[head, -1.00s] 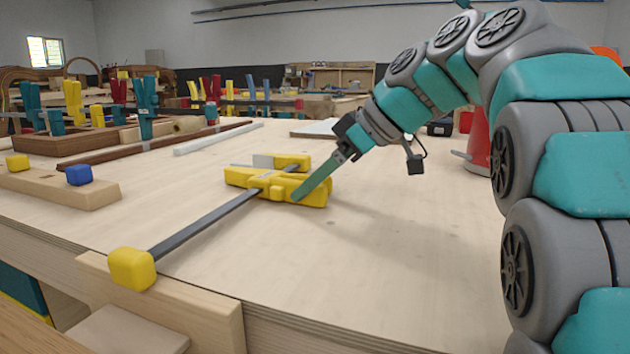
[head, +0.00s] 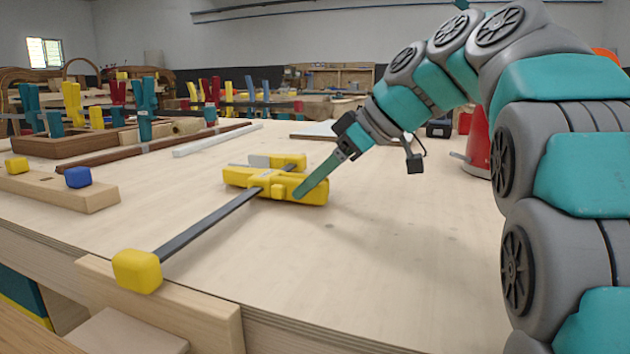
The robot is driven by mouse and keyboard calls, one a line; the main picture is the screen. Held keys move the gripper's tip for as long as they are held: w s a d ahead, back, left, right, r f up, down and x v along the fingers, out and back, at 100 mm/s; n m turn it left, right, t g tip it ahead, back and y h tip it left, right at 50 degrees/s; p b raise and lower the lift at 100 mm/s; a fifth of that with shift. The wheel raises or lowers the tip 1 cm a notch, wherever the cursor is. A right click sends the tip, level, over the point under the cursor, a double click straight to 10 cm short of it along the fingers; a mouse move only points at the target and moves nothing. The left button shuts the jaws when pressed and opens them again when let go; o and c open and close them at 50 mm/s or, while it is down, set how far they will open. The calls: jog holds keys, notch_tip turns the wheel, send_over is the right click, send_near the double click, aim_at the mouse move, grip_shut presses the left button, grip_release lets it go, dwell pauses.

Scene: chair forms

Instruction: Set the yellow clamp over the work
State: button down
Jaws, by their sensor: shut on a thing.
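The yellow clamp (head: 234,184) has yellow jaws, a long dark bar and a yellow block at the bar's near end. Its jaws are over the middle of the pale bench top, and the bar runs toward the near left. The near block is at the bench's front edge, over a pale wooden board (head: 185,308). My gripper (head: 308,184) is shut on the clamp at the right end of its yellow jaw. Whether the clamp touches the bench top cannot be told. Which piece is the work is not clear.
A wooden block with yellow and blue ends (head: 85,193) lies at the left. A brown strip (head: 140,151) and a white strip (head: 215,139) lie behind. A wooden rack (head: 60,143) of coloured clamps stands at the back left. A red cone (head: 479,145) stands right. The bench's right middle is clear.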

jog(key=shift+r+p, duration=1.2)
jog(key=shift+r, duration=1.1)
